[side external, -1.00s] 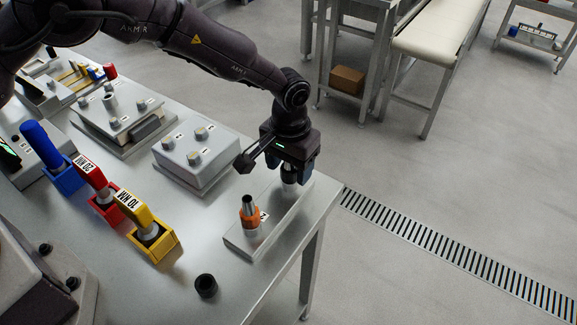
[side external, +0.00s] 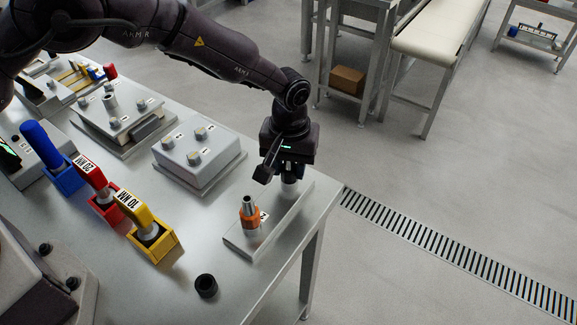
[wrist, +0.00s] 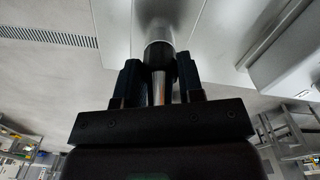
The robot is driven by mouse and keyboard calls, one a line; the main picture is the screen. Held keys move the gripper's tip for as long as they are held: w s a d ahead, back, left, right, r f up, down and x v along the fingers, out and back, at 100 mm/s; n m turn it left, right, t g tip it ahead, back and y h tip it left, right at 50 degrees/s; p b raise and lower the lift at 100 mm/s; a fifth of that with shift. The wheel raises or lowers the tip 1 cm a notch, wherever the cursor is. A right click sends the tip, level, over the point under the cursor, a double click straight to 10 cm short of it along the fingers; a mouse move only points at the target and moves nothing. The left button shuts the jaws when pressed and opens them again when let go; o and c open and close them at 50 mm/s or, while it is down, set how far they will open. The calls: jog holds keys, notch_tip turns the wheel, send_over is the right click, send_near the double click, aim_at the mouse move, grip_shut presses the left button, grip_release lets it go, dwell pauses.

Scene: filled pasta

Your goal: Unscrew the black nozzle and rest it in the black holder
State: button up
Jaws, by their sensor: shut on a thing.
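My gripper (side external: 289,176) points down over the far end of the steel plate (side external: 300,200) at the table's right edge. In the wrist view its two dark fingers (wrist: 159,78) are shut on the black nozzle (wrist: 159,53), a dark band around an upright silver post (wrist: 159,30). In the side view the fingers and my wrist hide the nozzle; only the post's silver lower part shows. The black holder (side external: 206,286), a short round cup with a dark opening, stands apart on the table near its front edge and looks empty.
An orange nozzle (side external: 250,217) sits on a second post at the plate's near end, between my gripper and the black holder. Yellow (side external: 152,245), red (side external: 105,207) and blue (side external: 66,181) tool holders stand left. A grey box (side external: 199,158) stands behind. Bare table surrounds the black holder.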

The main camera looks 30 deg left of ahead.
jog(key=n, duration=0.3)
jog(key=shift+n, duration=0.4)
jog(key=n, duration=0.3)
jog(key=shift+n, duration=0.3)
jog(key=shift+n, duration=0.6)
jog(key=n, duration=0.3)
jog(key=shift+n, duration=0.3)
jog(key=n, duration=0.4)
jog(key=shift+n, duration=1.2)
